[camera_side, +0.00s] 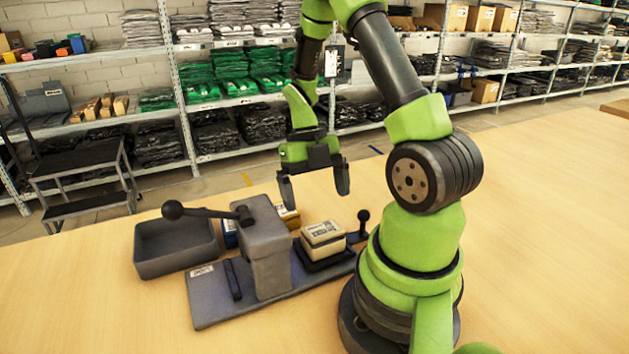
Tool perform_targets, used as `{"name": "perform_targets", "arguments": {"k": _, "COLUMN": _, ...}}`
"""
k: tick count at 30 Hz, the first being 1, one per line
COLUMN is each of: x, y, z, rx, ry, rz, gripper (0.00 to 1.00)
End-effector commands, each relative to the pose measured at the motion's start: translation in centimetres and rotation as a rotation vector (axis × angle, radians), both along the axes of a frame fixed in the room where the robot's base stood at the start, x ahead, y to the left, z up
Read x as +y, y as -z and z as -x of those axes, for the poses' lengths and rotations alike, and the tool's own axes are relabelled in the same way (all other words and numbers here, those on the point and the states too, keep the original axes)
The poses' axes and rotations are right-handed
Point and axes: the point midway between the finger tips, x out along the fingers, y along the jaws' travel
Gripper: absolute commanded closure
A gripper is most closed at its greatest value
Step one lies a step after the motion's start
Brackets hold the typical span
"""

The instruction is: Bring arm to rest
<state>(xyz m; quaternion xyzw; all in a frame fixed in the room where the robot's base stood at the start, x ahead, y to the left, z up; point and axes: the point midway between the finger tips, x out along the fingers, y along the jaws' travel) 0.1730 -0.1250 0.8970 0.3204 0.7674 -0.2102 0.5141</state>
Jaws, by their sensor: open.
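My gripper (314,188) is open and empty, with its dark fingers pointing down. It hangs in the air above the table, over the back of a grey fixture. The arm is bent, with its upper links raised above the table. The fixture has a grey base plate (212,309), an upright grey block (267,250) and a lever with a round black knob (173,210). A cream box with a label (323,237) sits on a dark holder at the plate's right part. The fingers look apart from the box.
A grey open bin (176,257) stands left of the fixture. Blue (230,235) and yellow (288,217) items sit partly hidden behind the block. A second black knob (363,216) stands right of the box. The wooden table (560,230) is clear at right. Shelves and a step cart (82,175) stand behind.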

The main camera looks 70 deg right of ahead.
Motion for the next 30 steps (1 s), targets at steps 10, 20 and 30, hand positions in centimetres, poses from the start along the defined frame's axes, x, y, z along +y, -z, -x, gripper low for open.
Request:
{"name": "perform_targets", "arguments": {"k": 10, "x": -0.6, "y": -2.1, "z": -0.6, "rx": 0.000, "ry": -0.001, "rz": -0.001, "gripper": 0.00}}
{"name": "perform_targets", "arguments": {"k": 20, "x": -0.5, "y": -2.2, "z": -0.7, "rx": -0.012, "ry": -0.022, "rz": -0.001, "gripper": 0.00}}
{"name": "perform_targets", "arguments": {"k": 30, "x": 3.7, "y": -9.2, "z": -2.8, "rx": -0.398, "ry": -0.925, "rz": -0.006, "gripper": 0.00}}
